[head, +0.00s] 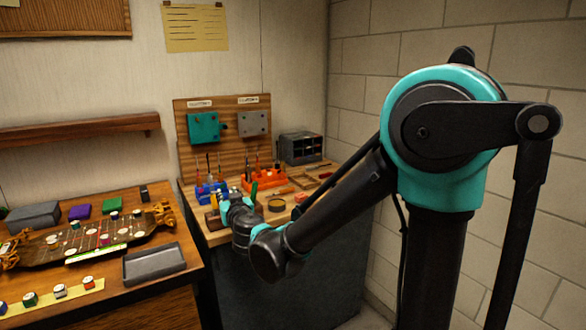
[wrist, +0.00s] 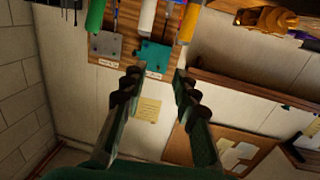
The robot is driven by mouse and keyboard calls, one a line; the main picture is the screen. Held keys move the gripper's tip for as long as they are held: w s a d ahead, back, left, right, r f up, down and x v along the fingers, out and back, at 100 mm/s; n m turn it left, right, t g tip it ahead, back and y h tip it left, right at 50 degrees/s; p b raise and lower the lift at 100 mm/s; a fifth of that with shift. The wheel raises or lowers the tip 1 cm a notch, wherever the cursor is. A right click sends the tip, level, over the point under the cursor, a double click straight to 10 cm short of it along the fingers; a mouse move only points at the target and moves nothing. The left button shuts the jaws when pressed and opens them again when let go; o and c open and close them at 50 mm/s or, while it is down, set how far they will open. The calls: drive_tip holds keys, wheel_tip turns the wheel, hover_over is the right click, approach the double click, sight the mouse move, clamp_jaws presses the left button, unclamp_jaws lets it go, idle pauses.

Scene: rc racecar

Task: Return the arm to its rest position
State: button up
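My gripper (wrist: 158,82) is open in the wrist view, its two dark fingers apart with nothing held between them. Beyond the fingers are the pale wall and a yellow paper. In the head view my teal and black arm reaches from the right toward the front of the right-hand bench (head: 218,238). Its wrist end is over the bench's front edge, and the fingers are too small there to make out.
An orange tool rack (head: 264,181) and a blue one (head: 206,192) stand close behind my wrist. A dark organizer (head: 301,147) is at the back. On the left bench are a racecar chassis (head: 45,245) and a grey tray (head: 154,265). A block wall (head: 355,85) is on the right.

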drive_tip(key=w+d+f+m+h, duration=0.1)
drive_tip(key=d+f+m+h, duration=0.15)
drive_tip(key=d, duration=0.65)
drive_tip(key=w+d+f+m+h, duration=0.15)
drive_tip(key=d+h, duration=0.25)
drive_tip(key=d, duration=0.5)
drive_tip(key=s+d+f+g+h, duration=0.1)
drive_tip(key=s+d+f+g, duration=0.15)
drive_tip(key=d, duration=0.25)
drive_tip(key=s+d+f+m+g+h, duration=0.1)
drive_tip(key=d+f, duration=0.2)
drive_tip(key=d, duration=0.2)
drive_tip(key=s+d+f+g+h, duration=0.1)
drive_tip(key=s+d+f, duration=0.1)
drive_tip(key=d+f, duration=0.15)
drive_tip(key=s+d+f+g+y, duration=0.1)
drive_tip(key=s+d+f+g, duration=0.2)
drive_tip(key=s, duration=0.6)
drive_tip(key=s+d+f+g+y, duration=0.1)
drive_tip(key=s+d+f+g, duration=0.3)
drive_tip(key=s+f, duration=0.4)
drive_tip(key=shift+s+d, duration=0.15)
drive_tip(key=shift+s, duration=0.8)
